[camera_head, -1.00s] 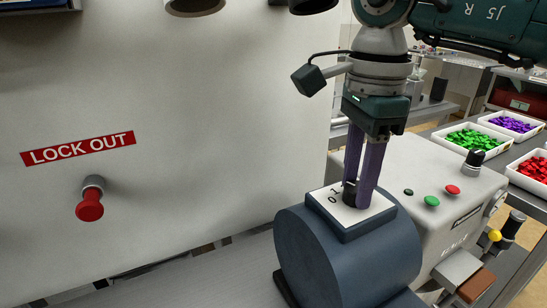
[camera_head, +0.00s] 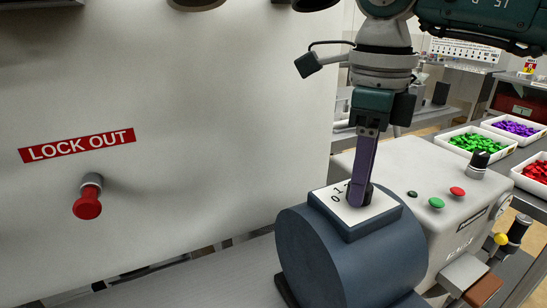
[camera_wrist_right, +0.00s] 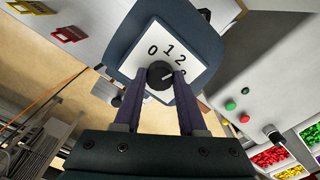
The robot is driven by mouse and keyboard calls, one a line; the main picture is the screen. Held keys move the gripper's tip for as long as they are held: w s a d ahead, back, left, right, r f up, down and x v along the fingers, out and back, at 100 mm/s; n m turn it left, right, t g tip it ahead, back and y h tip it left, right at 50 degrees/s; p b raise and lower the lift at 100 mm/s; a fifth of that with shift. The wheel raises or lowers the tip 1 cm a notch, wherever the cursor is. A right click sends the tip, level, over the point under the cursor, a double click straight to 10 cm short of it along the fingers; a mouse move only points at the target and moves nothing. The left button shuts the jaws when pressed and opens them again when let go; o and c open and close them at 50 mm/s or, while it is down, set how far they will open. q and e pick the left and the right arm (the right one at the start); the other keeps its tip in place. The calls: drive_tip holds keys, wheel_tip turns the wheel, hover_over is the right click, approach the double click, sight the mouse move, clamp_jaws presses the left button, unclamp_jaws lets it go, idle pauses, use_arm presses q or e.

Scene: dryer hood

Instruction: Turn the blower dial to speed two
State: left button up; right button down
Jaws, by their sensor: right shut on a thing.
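The blower dial is a small black knob (camera_wrist_right: 160,74) on a white plate (camera_wrist_right: 139,60) marked 0, 1, 2 and a partly hidden further number. A pale line on the knob points to the right, roughly toward the 2 or the number after it; I cannot tell which. The plate tops the round blue-grey blower housing (camera_head: 335,258). My right gripper (camera_head: 359,196) points down onto the plate, its purple fingers shut on the knob, one on each side in the right wrist view (camera_wrist_right: 163,78). In the head view the fingers hide the knob. My left gripper is not in view.
A white control box (camera_head: 425,170) with green and red buttons and a black knob stands right of the housing. A red lock-out knob (camera_head: 87,204) sticks out of the pale wall at left. Trays of green (camera_head: 449,150), purple and red pieces lie at right.

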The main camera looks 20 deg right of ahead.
drive_tip(key=shift+r, duration=0.1)
idle(0.3)
drive_tip(key=c, duration=0.9)
unclamp_jaws()
drive_tip(key=shift+c, duration=0.2)
drive_tip(key=o, duration=0.5)
drive_tip(key=shift+c, duration=0.2)
wheel_tip(320, 180, up, 10)
drive_tip(key=b, duration=0.2)
